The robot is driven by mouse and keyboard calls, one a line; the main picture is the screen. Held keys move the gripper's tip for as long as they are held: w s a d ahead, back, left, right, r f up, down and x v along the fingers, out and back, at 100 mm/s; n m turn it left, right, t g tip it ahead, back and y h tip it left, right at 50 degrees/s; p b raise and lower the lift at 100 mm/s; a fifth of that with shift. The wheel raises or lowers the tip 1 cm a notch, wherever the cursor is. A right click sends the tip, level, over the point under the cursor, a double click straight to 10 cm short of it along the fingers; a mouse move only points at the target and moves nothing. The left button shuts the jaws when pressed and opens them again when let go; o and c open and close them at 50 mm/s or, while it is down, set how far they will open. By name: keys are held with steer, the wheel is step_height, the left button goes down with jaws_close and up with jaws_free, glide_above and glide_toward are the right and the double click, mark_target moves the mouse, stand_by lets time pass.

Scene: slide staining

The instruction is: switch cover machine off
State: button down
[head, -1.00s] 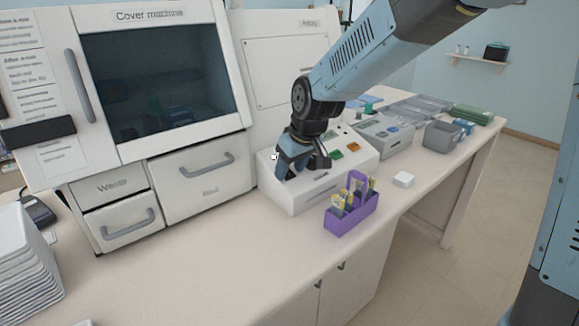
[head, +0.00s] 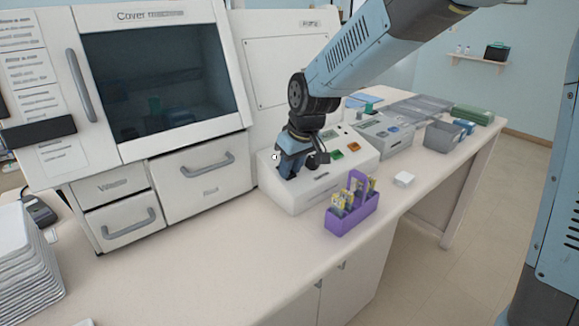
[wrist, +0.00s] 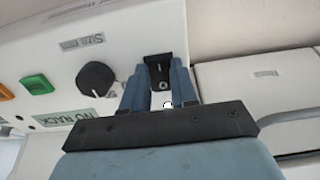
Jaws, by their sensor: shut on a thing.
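The cover machine (head: 232,178) is the large white cabinet with a dark window at the left in the head view. Its white control box (head: 318,190) stands out at its right side. In the wrist view, a black switch piece (wrist: 158,68) sits on the white panel between the blue fingers of my gripper (wrist: 160,78). My gripper is shut on this black switch. In the head view my gripper (head: 287,170) is low over the left part of the control box, and its fingertips and the switch are mostly hidden there.
A black knob (wrist: 95,78) and a green button (wrist: 37,84) are beside my fingers. A purple slide rack (head: 350,212) stands in front of the control box. A grey device (head: 375,138) is to the right.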

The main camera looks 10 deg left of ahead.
steer(key=shift+w+a+r+g+h, duration=0.15)
steer(key=shift+w+g+h, duration=0.05)
steer(key=shift+g+h, duration=0.6)
steer(key=c, duration=0.9)
jaws_free()
steer(key=r, duration=0.4)
steer(key=d+r, duration=0.1)
steer(key=r, duration=0.4)
steer(key=s+r, duration=0.1)
steer(key=r, duration=0.3)
steer(key=shift+d+r, duration=0.2)
steer(key=shift+r, duration=0.1)
